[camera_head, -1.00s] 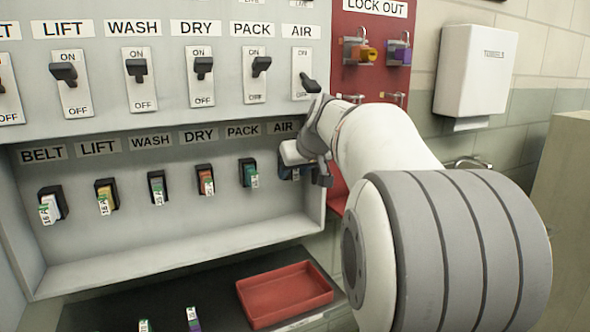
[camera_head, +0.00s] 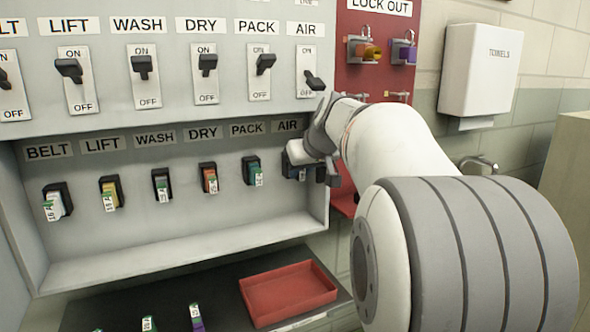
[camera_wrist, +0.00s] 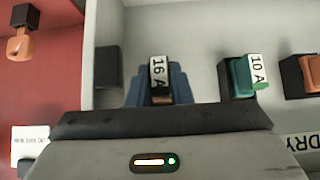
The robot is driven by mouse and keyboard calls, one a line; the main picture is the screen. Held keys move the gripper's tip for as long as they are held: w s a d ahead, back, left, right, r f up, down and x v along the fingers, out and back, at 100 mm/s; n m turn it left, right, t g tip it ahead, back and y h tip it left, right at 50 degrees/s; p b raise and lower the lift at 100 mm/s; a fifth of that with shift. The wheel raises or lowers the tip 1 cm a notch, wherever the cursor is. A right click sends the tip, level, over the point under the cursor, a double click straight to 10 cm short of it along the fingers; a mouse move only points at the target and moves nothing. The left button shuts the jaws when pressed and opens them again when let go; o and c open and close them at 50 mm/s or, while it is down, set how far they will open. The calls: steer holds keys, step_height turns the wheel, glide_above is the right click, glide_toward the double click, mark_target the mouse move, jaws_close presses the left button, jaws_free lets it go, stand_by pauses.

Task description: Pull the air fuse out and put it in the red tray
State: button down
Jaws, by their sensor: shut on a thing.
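My gripper (camera_head: 304,158) is at the AIR position, the right end of the fuse row. In the wrist view it is shut on the air fuse (camera_wrist: 158,73), which has a white "16 A" label and a dark brownish part, between blue sides. In the head view my gripper mostly hides this fuse and its socket, so I cannot tell whether the fuse is still seated. The red tray (camera_head: 283,312) lies empty on the dark bench, below the panel and slightly left of my gripper.
The teal PACK fuse (camera_head: 254,172) sits just left of my gripper; it also shows in the wrist view (camera_wrist: 248,76). More fuses continue left. The AIR switch (camera_head: 309,76) is above. Loose fuses (camera_head: 197,318) lie left of the tray. The red lockout board (camera_head: 368,25) is at right.

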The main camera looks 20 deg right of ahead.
steer(key=shift+s+b, duration=1.15)
steer(key=shift+s, duration=1.3)
steer(key=shift+s+d, duration=0.1)
steer(key=shift+s+b, duration=0.9)
steer(key=shift+s, duration=1)
